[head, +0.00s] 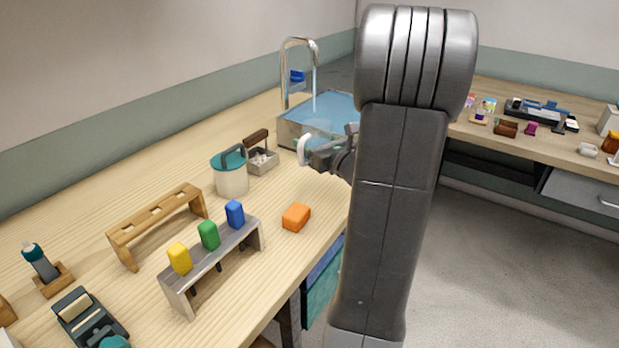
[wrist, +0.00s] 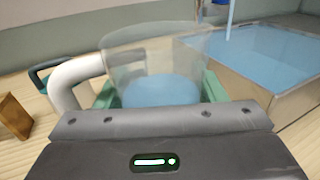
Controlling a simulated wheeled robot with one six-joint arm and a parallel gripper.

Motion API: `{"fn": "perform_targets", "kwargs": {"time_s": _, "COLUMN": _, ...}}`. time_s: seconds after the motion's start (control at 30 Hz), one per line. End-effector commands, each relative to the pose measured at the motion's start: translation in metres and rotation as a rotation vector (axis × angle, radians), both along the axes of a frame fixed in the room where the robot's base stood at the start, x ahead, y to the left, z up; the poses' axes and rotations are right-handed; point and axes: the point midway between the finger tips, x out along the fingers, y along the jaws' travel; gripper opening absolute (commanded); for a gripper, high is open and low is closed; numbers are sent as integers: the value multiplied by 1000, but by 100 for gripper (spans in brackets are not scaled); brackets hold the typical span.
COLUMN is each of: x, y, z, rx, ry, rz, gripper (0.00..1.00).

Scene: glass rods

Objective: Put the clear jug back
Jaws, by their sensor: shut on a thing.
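The clear jug (wrist: 158,62) stands upright in the wrist view, with a white handle on its left and blue water in its lower part. My gripper (wrist: 160,92) is shut on the jug, with a green finger on each side of its body. In the head view, the jug (head: 321,128) is a faint see-through shape at the sink's near side, its white handle (head: 303,150) facing left. My gripper (head: 325,156) reaches it from the right, partly hidden by my arm. The jug's base is hidden, so I cannot tell whether it touches the counter.
The sink (head: 290,134) holds blue water under a running tap (head: 298,45). Left of the jug stand a grey caddy (head: 264,164) and a teal-lidded canister (head: 231,180). An orange block (head: 296,217) lies nearer, beside a rack (head: 200,268) with coloured blocks. Counter between jug and orange block is clear.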

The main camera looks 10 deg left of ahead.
Motion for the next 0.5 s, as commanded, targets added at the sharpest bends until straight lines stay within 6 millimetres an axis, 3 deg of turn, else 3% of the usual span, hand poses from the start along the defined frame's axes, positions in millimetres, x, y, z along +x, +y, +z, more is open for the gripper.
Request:
{"fn": "perform_targets", "kwargs": {"time_s": 0.13, "x": 0, "y": 0, "z": -33, "rx": 1, "ry": 6, "rz": -1, "gripper": 35}}
{"fn": "perform_targets", "kwargs": {"time_s": 0.5, "x": 0, "y": -1, "z": -70, "rx": 1, "ry": 4, "rz": -1, "gripper": 35}}
